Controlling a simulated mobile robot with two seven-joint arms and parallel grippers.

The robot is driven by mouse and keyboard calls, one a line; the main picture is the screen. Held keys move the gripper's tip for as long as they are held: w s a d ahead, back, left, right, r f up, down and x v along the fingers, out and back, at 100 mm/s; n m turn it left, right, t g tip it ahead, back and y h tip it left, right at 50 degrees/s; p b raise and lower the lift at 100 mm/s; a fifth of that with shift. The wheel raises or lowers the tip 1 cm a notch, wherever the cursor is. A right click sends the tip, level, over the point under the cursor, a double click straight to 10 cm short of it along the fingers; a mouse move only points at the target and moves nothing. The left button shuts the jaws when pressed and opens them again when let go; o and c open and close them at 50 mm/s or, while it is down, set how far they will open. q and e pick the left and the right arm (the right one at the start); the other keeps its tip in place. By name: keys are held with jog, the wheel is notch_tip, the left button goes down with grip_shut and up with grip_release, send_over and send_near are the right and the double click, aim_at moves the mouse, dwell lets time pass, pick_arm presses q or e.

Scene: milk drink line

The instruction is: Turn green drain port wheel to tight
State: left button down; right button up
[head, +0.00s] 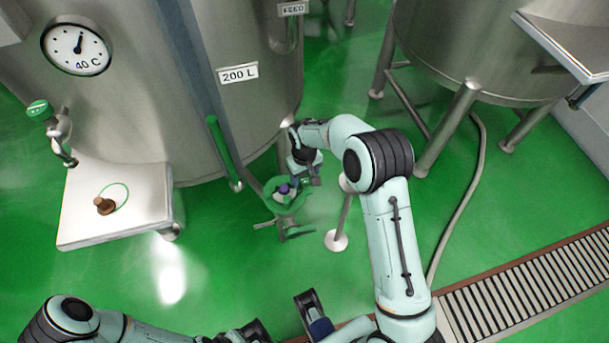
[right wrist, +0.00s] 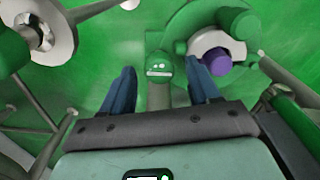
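A green ring-shaped wheel (head: 272,186) with a purple knob (head: 284,188) at its middle sits low at the foot of the large tank. In the right wrist view the green ring (right wrist: 187,22) and purple knob (right wrist: 217,61) are at upper right. My right gripper (head: 296,183) is right at the ring's right side, partly hiding it. In the wrist view its two blue fingers (right wrist: 160,88) are apart, with a green rounded knob (right wrist: 159,63) on a grey stem between them. I cannot tell contact. My left gripper is at the bottom edge, partly cut off, its fingers unclear.
The 200 L tank (head: 130,110) stands close behind, with a green-handled pipe (head: 222,150). A white shelf (head: 80,220) holds a brown piece. Another tank (head: 480,50) on legs and a hose (head: 470,185) are at right. Green floor at left front is clear.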

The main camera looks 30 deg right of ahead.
aim_at(305, 179)
pick_arm(q)
jog(key=shift+s+r+p, duration=0.3)
jog(key=shift+r+p, duration=0.35)
jog(key=shift+p, duration=0.15)
pick_arm(e)
notch_tip(305, 179, up, 13)
jog(key=shift+r, duration=0.2)
